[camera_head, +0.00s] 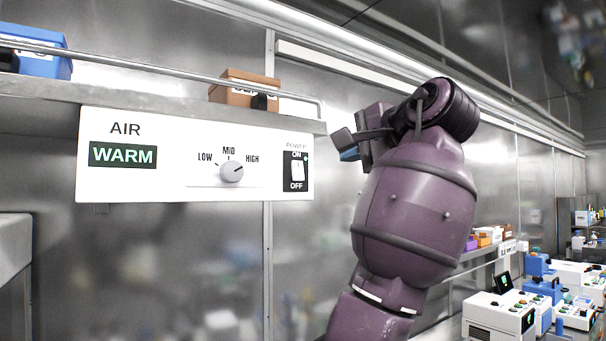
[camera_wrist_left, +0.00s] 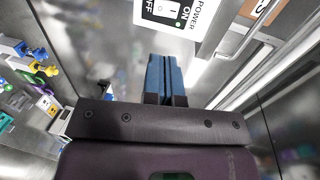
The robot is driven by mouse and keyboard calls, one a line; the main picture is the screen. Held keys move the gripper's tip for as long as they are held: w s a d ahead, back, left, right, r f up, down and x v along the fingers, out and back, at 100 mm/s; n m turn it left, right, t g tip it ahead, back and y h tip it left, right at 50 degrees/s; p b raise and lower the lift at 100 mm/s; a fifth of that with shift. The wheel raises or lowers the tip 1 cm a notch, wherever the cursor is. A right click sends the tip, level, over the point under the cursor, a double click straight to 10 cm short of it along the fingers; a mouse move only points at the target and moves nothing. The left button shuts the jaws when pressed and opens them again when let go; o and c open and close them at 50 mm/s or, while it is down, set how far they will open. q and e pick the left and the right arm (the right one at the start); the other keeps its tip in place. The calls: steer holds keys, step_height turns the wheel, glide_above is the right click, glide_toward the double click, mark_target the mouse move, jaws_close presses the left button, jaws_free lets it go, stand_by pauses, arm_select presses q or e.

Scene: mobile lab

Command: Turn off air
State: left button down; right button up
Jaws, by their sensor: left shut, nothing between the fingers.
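The white AIR panel (camera_head: 200,140) hangs under the shelf at the left in the head view. It has a lit green WARM display (camera_head: 123,155), a dial knob (camera_head: 231,171) under LOW, MID and HIGH, and a power switch (camera_head: 297,172) marked ON above and OFF below. A small green light shows by ON. My left gripper (camera_head: 348,153) is just right of the panel, apart from the switch. In the wrist view its blue fingers (camera_wrist_left: 165,75) are shut and empty, pointing toward the wall below the switch (camera_wrist_left: 167,9). My right gripper is out of view.
A metal shelf (camera_head: 170,97) with a rail runs above the panel, holding a blue bin (camera_head: 36,52) and a brown box (camera_head: 243,88). A steel wall lies behind. White and blue lab devices (camera_head: 498,312) stand at the lower right.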

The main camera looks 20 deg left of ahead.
mark_target(298, 175)
arm_select(q)
steer(key=p+x, duration=0.3)
steer(key=x, duration=0.9)
steer(key=shift+w+a, duration=0.2)
steer(key=shift+a, duration=0.15)
steer(key=shift+w+a+f, duration=0.15)
steer(key=shift+w+a, duration=0.25)
steer(key=shift+a, duration=0.05)
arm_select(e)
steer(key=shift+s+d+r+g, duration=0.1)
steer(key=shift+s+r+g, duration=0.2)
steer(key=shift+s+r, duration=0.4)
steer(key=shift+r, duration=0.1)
arm_select(q)
steer(key=shift+a, duration=0.15)
